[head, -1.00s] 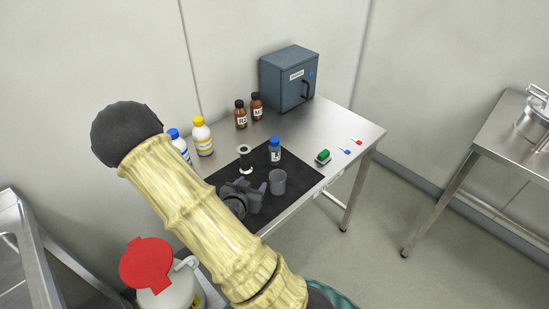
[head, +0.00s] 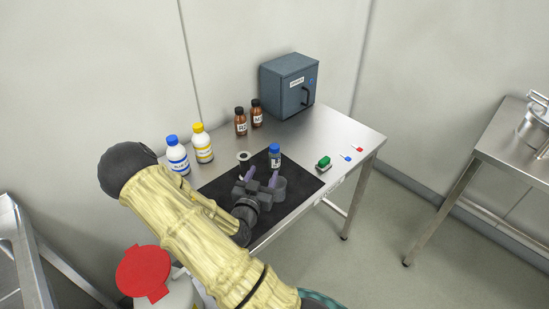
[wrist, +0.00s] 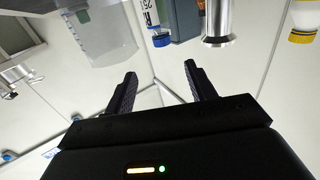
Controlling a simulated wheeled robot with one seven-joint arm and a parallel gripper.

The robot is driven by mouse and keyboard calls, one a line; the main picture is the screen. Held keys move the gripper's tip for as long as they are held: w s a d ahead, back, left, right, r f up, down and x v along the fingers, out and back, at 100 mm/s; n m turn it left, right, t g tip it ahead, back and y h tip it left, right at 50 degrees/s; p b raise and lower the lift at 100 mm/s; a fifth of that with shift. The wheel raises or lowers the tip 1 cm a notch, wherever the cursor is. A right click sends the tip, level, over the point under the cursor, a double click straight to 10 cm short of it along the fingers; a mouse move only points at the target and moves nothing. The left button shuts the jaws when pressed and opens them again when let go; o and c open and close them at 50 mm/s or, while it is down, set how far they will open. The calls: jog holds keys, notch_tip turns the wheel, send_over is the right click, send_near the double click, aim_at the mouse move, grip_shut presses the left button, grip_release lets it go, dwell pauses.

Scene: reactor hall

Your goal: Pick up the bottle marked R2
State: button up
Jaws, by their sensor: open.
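Two brown bottles with dark caps stand at the back of the steel table, a left one (head: 240,123) and a right one (head: 257,114). Their labels are too small to read surely. A small blue-capped bottle (head: 275,157) stands on the black mat; it also shows in the wrist view (wrist: 152,14), its label cut off, with a letter like R. My gripper (head: 262,179) is open and empty over the mat, in front of this bottle. In the wrist view the bottle is beyond the gap between my fingers (wrist: 160,74).
White blue-capped (head: 177,158) and yellow-capped (head: 203,147) bottles stand left. A cabinet (head: 288,84) is at the back. A green-topped block (head: 323,163) lies right.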

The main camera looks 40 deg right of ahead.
aim_at(274, 146)
jog(key=p+x, duration=0.1)
jog(key=x, duration=0.8)
jog(key=shift+p, duration=0.3)
jog(key=shift+w+d+r, duration=0.15)
jog(key=shift+w+d, duration=0.1)
jog(key=shift+w, duration=0.05)
jog(key=p+x, duration=0.1)
jog(key=x, duration=0.3)
jog(key=shift+w+d, duration=0.1)
jog(key=shift+w, duration=0.15)
jog(key=shift+c, duration=0.4)
grip_shut()
jog(key=shift+r, duration=0.1)
